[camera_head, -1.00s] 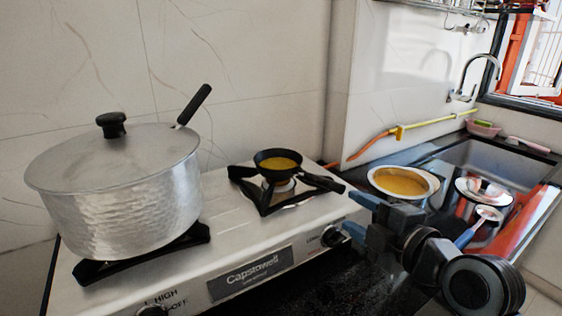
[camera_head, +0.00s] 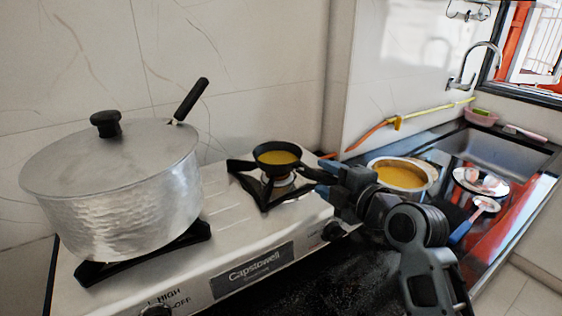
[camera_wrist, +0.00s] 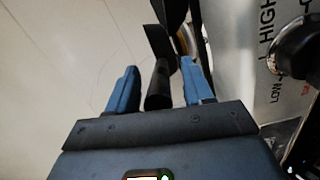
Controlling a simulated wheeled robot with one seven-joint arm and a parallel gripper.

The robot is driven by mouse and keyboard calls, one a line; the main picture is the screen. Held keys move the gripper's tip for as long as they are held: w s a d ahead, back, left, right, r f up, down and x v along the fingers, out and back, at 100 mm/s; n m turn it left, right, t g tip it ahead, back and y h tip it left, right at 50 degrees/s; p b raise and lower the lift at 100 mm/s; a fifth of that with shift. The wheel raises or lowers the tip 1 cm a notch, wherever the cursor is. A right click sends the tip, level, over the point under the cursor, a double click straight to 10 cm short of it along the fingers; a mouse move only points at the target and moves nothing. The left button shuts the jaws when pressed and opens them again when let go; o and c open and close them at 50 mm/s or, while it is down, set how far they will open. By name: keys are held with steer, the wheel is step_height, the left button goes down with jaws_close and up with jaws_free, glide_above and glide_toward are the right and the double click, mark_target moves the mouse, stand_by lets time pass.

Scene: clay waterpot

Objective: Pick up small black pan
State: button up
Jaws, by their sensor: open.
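The small black pan (camera_head: 277,147) holds yellow liquid and sits on the right burner of the stove in the head view. Its handle points right toward my gripper (camera_head: 326,180) and is mostly hidden by it there. In the wrist view my gripper (camera_wrist: 160,65) is open, its two blue fingers on either side of the black pan handle (camera_wrist: 158,88). A gap shows between the handle and each finger.
A large lidded metal pot (camera_head: 120,195) stands on the left burner, with a black handle sticking up behind it. A metal bowl of yellow liquid (camera_head: 402,173) stands right of the stove, close to my arm. The sink (camera_head: 490,150) lies farther right. The wall is behind.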

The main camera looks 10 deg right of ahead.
jaws_close()
stand_by(0.4)
